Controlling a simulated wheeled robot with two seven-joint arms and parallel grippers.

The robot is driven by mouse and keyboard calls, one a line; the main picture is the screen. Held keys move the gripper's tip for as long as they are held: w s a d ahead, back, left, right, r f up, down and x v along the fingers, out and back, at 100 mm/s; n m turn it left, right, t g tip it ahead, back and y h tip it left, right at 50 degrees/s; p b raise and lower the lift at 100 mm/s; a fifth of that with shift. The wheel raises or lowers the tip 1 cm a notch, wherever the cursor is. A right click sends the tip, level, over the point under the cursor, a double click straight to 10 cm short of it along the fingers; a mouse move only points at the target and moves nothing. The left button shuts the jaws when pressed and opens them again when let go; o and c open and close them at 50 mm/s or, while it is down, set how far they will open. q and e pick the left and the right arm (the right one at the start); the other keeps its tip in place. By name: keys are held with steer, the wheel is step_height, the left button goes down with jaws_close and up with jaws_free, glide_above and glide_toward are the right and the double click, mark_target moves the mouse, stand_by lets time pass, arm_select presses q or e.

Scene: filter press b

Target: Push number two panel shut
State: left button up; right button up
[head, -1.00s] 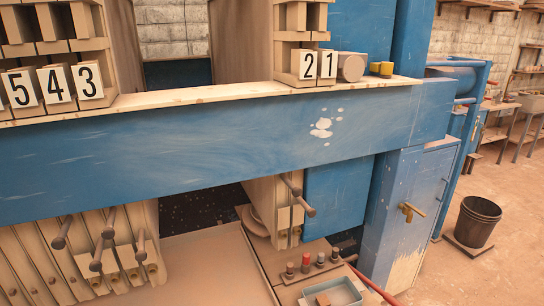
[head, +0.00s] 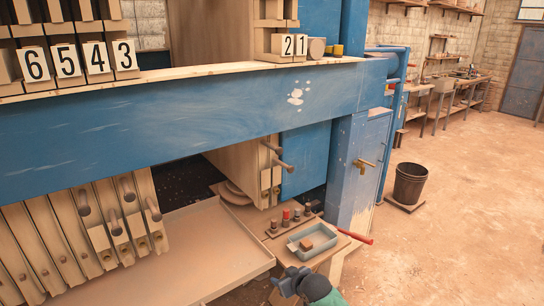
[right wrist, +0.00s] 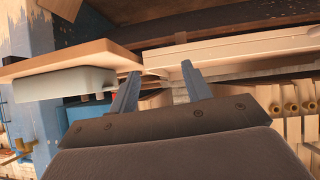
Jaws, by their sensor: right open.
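The number 2 tag (head: 288,45) sits just left of the number 1 tag (head: 300,46) on the blue beam's ledge. Below the beam, the pale number two panel (head: 238,172) hangs next to the blue end block, with peg handles on its near edge. A wide dark gap separates it from the panel stack at left, under tags 3 to 6. My right gripper (head: 285,284) is low at the bottom of the head view, in front of the panels and apart from them. In the right wrist view its two fingers (right wrist: 160,84) are spread and empty. My left gripper is not seen.
A blue beam (head: 180,115) spans the press above the panels. A pale tray (head: 205,245) lies under the gap.

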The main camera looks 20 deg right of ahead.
steer(key=w+d+r+n+t+y, duration=0.1)
steer(key=w+d+r+t, duration=0.1)
steer(key=w+r, duration=0.6)
steer(key=w+d+r+t+y, duration=0.15)
steer(key=w+r, duration=0.35)
steer(key=r, duration=0.7)
steer(key=n+t, duration=0.1)
steer(key=t, duration=0.2)
glide_toward(281, 152)
steer(key=shift+y, duration=0.35)
steer(key=x, duration=0.5)
steer(key=shift+f+b, duration=0.35)
steer(key=shift+f, duration=0.05)
steer(key=shift+w+d+r, duration=0.1)
steer(key=shift+r, duration=0.25)
steer(key=shift+w+r, duration=0.15)
steer(key=shift+w, duration=0.25)
steer(key=p+x, duration=0.2)
steer(key=x, duration=0.4)
steer(key=shift+s+p, duration=0.1)
steer(key=shift+p, duration=0.25)
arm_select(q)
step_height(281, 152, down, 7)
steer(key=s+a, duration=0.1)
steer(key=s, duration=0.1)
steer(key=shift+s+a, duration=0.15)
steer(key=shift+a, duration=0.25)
arm_select(e)
steer(key=shift+w+a, duration=0.3)
steer(key=shift+w, duration=0.25)
